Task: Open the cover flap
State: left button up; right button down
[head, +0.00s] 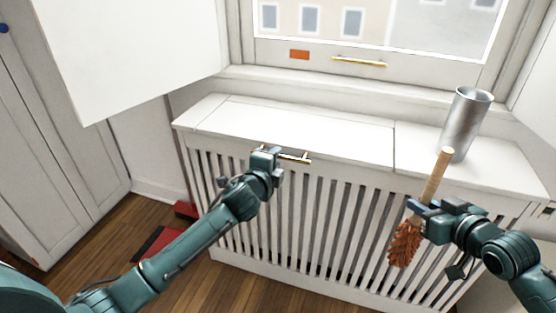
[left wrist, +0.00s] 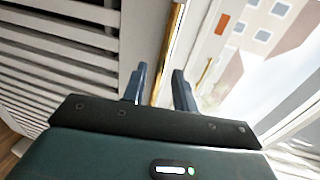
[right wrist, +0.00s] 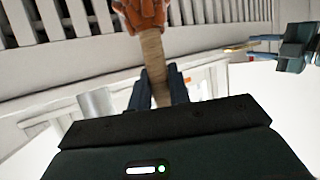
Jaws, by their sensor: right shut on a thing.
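The cover flap (head: 310,124) is the white panel on top of the slatted radiator cover, and it lies flat. Its brass handle (head: 295,157) is at its front edge. My left gripper (head: 274,153) is at the left end of this handle. In the left wrist view its fingers are apart, with the brass handle (left wrist: 158,82) showing between them; I cannot tell whether they touch it. My right gripper (head: 428,205) is shut on the wooden handle of a brush (head: 433,178) with reddish-brown bristles pointing down, in front of the cover's right side.
A metal cup (head: 467,122) stands on the cover's fixed right end. A window with its own brass handle (head: 358,61) is behind. A white panel (head: 135,50) hangs at upper left. Red and black items (head: 163,243) lie on the wooden floor.

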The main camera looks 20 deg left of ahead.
pick_arm(q)
jog(key=shift+w+d+f, duration=0.1)
jog(key=shift+w+f, duration=0.05)
jog(key=shift+w, duration=0.6)
jog(key=shift+w+f, duration=0.15)
jog(key=shift+w, duration=0.6)
grip_shut()
